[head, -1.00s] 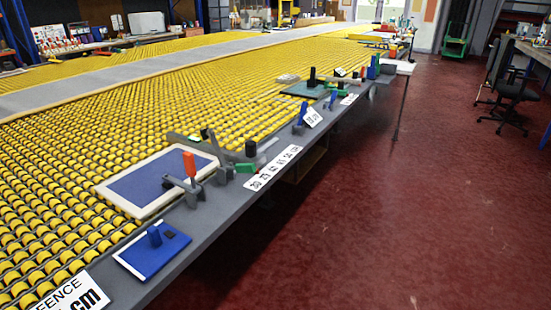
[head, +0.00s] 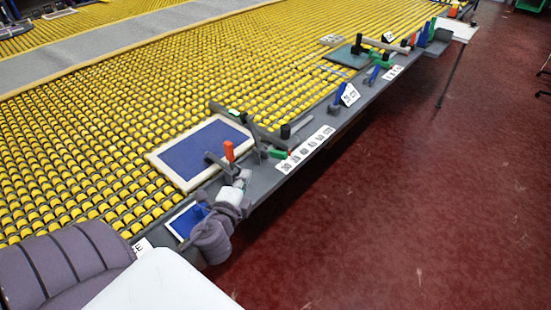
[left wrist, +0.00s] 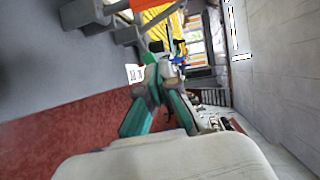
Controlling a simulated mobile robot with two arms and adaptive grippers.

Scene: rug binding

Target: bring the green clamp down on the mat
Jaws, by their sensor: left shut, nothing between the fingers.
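The blue mat (head: 203,150) with a pale border lies near the table's front edge in the head view. The green clamp handle (head: 277,153) is at the table edge, right of the mat; its arm is hard to tell from the grey bars there. My left gripper (head: 243,177) is shut and empty, beside the orange-handled clamp (head: 229,152) and left of the green handle. In the left wrist view its fingers (left wrist: 158,82) are together, with a green part (left wrist: 151,58) just past the tips. My right gripper is not in view.
A small blue plate (head: 188,221) lies partly behind my left arm. A white number strip (head: 307,148) lies along the table edge. Farther along are a dark green mat (head: 347,57) and several more clamps. Red floor (head: 400,200) is open to the right.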

